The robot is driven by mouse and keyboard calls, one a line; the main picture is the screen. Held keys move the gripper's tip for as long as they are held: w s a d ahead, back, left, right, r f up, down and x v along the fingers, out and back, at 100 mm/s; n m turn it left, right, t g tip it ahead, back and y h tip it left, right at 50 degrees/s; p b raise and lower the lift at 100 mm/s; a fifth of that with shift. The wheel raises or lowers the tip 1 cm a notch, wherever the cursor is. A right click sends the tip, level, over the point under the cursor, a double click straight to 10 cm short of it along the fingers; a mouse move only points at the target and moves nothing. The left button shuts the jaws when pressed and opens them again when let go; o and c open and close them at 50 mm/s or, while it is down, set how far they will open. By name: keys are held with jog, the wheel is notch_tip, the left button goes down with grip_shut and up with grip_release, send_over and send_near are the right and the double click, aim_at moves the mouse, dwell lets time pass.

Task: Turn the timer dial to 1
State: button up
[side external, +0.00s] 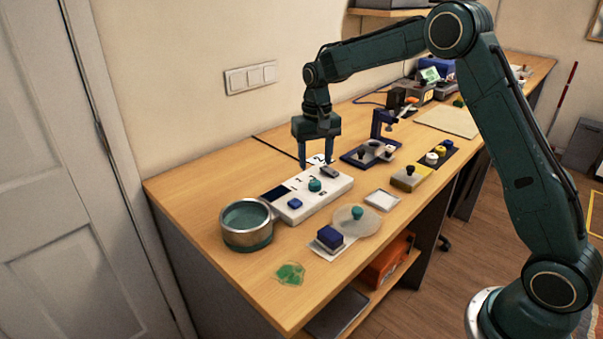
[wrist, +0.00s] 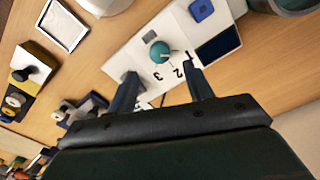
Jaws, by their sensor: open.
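The timer dial is a teal round knob (wrist: 159,50) on a white panel box (wrist: 122,68). Printed digits 3 and 2 are legible beside it in the wrist view; a dark mark near my right finger may be the 1. A small pale mark shows on the knob's right side, but its exact setting is hard to tell. In the side view the knob (side external: 315,186) sits on top of the white box (side external: 335,190). My gripper (side external: 316,166) is open and points down, above and behind the knob. In the wrist view my gripper (wrist: 162,69) has its fingers apart, empty, short of the knob.
The box also carries a blue button (side external: 295,203), a dark screen (side external: 275,194) and a grey switch (side external: 329,171). A metal-rimmed pot (side external: 247,237) stands left.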

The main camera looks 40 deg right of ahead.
notch_tip(320, 180, up, 7)
dwell(0.4)
jog(key=s+a+r+n+t, duration=0.1)
jog(key=s+a+r+t, duration=0.1)
jog(key=s+r, duration=0.5)
jog(key=s+a+r+n+t, duration=0.1)
jog(key=s+a+r+n, duration=0.15)
jog(key=s, duration=0.85)
jog(key=s+a+f+n+t, duration=0.1)
jog(key=s+f+t, duration=0.1)
jog(key=s, duration=1.4)
jog(key=shift+s+a+f+t, duration=0.3)
jog(key=shift+s+a+f, duration=0.05)
jog(key=shift+f, duration=0.35)
